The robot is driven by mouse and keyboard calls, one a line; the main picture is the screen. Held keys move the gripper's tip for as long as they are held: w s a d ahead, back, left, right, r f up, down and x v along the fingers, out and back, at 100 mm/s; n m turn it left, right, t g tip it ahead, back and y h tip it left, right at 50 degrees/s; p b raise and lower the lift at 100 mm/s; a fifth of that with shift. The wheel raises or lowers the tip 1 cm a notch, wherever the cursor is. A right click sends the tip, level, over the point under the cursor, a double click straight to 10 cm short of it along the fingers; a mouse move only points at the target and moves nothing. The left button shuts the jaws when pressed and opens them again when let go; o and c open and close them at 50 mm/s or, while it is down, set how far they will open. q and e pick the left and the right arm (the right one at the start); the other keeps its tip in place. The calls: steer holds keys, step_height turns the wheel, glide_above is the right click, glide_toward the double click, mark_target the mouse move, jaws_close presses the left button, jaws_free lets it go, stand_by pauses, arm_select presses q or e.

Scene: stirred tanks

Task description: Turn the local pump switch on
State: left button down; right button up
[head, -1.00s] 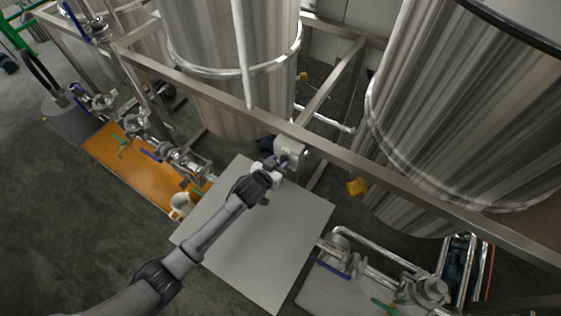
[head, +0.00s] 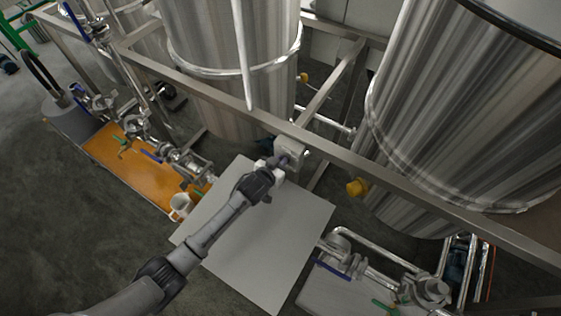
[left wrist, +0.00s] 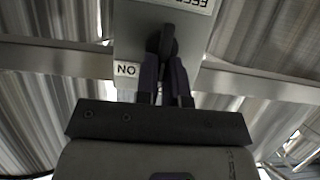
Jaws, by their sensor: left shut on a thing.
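The pump switch is a light grey box (head: 292,146) on the steel frame rail in the head view. In the left wrist view the same box (left wrist: 135,30) fills the upper middle. A black knob (left wrist: 166,36) sticks out of its face. A white label with the upside-down letters ON is left of the knob. My left gripper (head: 283,163) is at the box front. In the left wrist view its two dark fingers (left wrist: 165,68) are shut on the knob, hiding its lower part. The knob's exact angle is hard to tell. My right gripper is not in view.
The steel rail (head: 220,105) runs across in front of large steel tanks (head: 225,60). A grey panel (head: 255,232) lies under my arm. More pipework (head: 350,262) stands at right.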

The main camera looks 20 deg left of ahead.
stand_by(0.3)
arm_select(q)
steer(key=shift+d, duration=0.1)
steer(key=shift+s+d+f+m+t+y+b, duration=0.1)
steer(key=shift+d+f+m+t+y+b, duration=0.2)
steer(key=shift+m+y+b, duration=0.85)
steer(key=shift+s+d+f+m+t+y+b, duration=0.1)
steer(key=shift+d+f+m+t+y+b, duration=0.3)
steer(key=shift+m, duration=1.3)
steer(key=shift+d+f+m+t+y+b, duration=0.15)
steer(key=shift+m+t+y+b, duration=0.25)
steer(key=shift+m+y+b, duration=0.8)
steer(key=shift+r+m, duration=0.15)
steer(key=shift+m, duration=0.1)
steer(key=c, duration=1.2)
jaws_free()
steer(key=shift+w+r, duration=0.1)
